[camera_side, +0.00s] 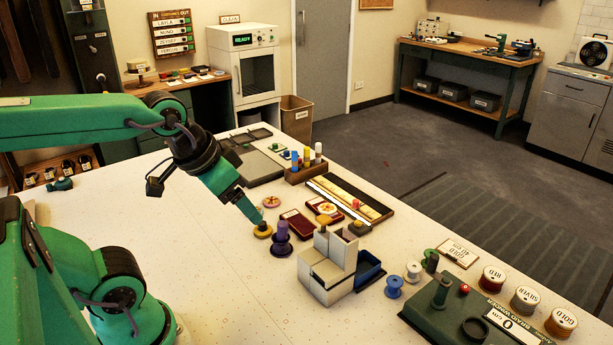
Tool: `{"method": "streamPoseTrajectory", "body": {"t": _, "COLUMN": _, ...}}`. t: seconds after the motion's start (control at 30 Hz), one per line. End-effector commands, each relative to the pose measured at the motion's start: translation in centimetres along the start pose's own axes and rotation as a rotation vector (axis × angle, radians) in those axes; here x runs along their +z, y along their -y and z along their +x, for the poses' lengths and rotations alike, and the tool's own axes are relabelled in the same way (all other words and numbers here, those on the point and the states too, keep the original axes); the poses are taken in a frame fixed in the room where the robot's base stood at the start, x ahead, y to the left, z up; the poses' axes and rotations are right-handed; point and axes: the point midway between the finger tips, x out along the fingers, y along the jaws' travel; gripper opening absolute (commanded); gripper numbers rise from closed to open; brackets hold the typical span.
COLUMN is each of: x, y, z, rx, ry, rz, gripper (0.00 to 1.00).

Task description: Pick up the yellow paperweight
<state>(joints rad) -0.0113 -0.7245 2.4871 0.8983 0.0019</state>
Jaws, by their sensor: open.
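A round yellow piece (262,232), which looks like the yellow paperweight, sits on the white table left of a purple knobbed piece (282,238). My gripper (257,218) points down at the yellow piece from the upper left, with its tip right at or just above it. The jaws are open. The tip partly covers the yellow piece, and I cannot tell whether the fingers are around it or touching it.
A pink-topped disc (271,201) and a dark red tray (298,224) lie close by. The white table (190,255) is clear on the left.

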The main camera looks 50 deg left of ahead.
Motion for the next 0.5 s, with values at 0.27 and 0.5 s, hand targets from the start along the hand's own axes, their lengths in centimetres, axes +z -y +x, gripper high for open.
{"method": "streamPoseTrajectory", "body": {"t": 0.27, "x": -2.0, "y": 1.6, "z": 1.7, "rx": -0.027, "ry": 0.068, "rz": -0.046, "gripper": 0.71}}
{"method": "streamPoseTrajectory", "body": {"t": 0.5, "x": -4.3, "y": 4.0, "z": 4.2, "rx": -0.053, "ry": 0.146, "rz": -0.105, "gripper": 0.71}}
